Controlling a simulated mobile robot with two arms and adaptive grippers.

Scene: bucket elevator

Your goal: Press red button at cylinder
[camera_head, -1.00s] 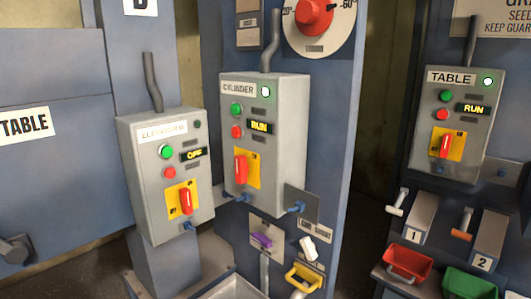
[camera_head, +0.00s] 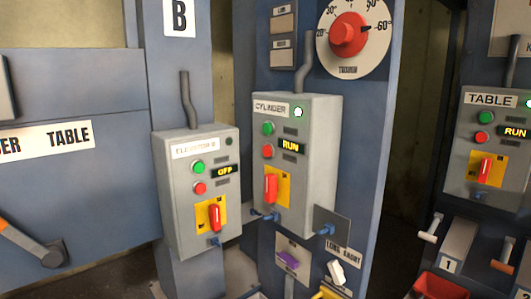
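The cylinder control box (camera_head: 317,175) is a grey box in the middle of the head view. Its red button (camera_head: 267,151) sits below a green button (camera_head: 267,128) and left of a display that reads RUN (camera_head: 290,147). A white lamp (camera_head: 299,111) beside the CYLINDER label is lit. A red switch handle (camera_head: 271,188) on a yellow plate is lower on the box. Neither of my grippers shows in the view, and nothing covers the red button.
The elevator box (camera_head: 185,230), reading OFF, stands just left. The table box (camera_head: 497,180), reading RUN, is at the right. A red dial (camera_head: 348,34) is above the cylinder box. Small levers and a red bin (camera_head: 438,287) are at the lower right.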

